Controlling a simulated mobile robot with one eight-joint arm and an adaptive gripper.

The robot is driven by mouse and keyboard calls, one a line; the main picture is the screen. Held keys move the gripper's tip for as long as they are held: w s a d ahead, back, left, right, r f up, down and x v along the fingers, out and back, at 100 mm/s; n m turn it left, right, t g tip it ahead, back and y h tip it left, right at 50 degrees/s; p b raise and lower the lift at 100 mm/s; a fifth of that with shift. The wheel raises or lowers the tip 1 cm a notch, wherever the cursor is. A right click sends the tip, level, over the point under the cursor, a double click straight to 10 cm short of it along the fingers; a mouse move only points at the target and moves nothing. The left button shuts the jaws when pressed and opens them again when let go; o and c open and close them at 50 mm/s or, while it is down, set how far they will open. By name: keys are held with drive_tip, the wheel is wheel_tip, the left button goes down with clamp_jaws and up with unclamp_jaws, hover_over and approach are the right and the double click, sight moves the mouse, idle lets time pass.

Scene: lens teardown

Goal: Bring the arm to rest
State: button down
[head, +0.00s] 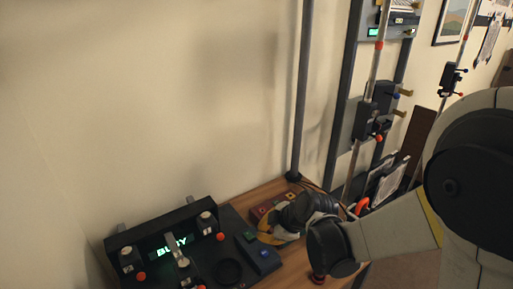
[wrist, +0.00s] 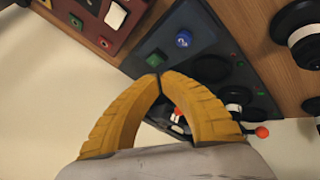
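My gripper (head: 266,234) hangs over the wooden bench, beside the right end of a black console (head: 205,262). In the wrist view, its two yellow fingers (wrist: 158,76) meet at the tips, with nothing held between them. The tips overlap the console's panel near a green button (wrist: 157,60) and a blue button (wrist: 183,39); I cannot tell whether they touch it. My arm (head: 390,235) reaches in from the right with its links bent and hides part of the bench.
The console's display (head: 172,246) appears to read "BUSY". A red box (head: 262,211) with buttons sits behind my gripper. A grey post (head: 300,90) and a rack with rods (head: 366,118) stand beyond. Dark cylinders with pale rings (wrist: 304,36) stand on the wood. The wall is bare at left.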

drive_tip(key=s+d+r+m+t+h, duration=0.1)
drive_tip(key=s+d+r+m+h, duration=0.1)
drive_tip(key=s+d+r+m, duration=0.4)
drive_tip(key=s+d+r+m+h, duration=0.3)
drive_tip(key=s+d+r+m, duration=0.4)
drive_tip(key=s+d+m, duration=0.3)
drive_tip(key=s+m, duration=0.1)
drive_tip(key=s, duration=0.1)
drive_tip(key=shift+s+m+t, duration=0.3)
drive_tip(key=shift+s+t, duration=0.1)
drive_tip(key=shift+a+r, duration=0.1)
